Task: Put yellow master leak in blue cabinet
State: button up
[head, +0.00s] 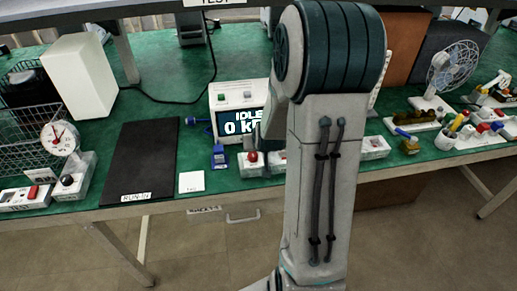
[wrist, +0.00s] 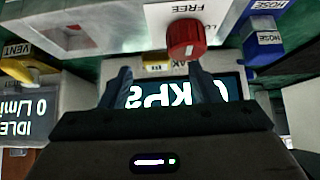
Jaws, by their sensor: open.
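My gripper (wrist: 161,85) shows in the wrist view, with its two fingers apart and nothing clearly held between them. A small yellow piece (wrist: 156,67) with dark marks lies just beyond and between the fingertips, beside a white label that partly reads "AK". It may be the yellow master leak; I cannot tell whether the fingers touch it. In the head view my own arm hides my gripper and this spot. I cannot make out a blue cabinet in either view.
A red knob (wrist: 186,39) on a white box marked "FREE" is close to the fingers. A blue "HOSE" block (wrist: 263,44) is at the right. A black "RUN-IN" mat (head: 142,160) lies left, and a fan (head: 455,66) stands right.

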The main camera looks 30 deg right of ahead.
jog(key=shift+d+p+x, duration=0.15)
jog(key=shift+p+x, duration=0.05)
jog(key=shift+x, duration=1.2)
jog(key=shift+d+p+x, duration=0.15)
jog(key=shift+p+x, duration=0.05)
jog(key=shift+x, duration=1.2)
jog(key=shift+w+r, duration=0.1)
jog(key=shift+r, duration=0.1)
jog(key=c, duration=1.2)
jog(key=shift+r, duration=0.1)
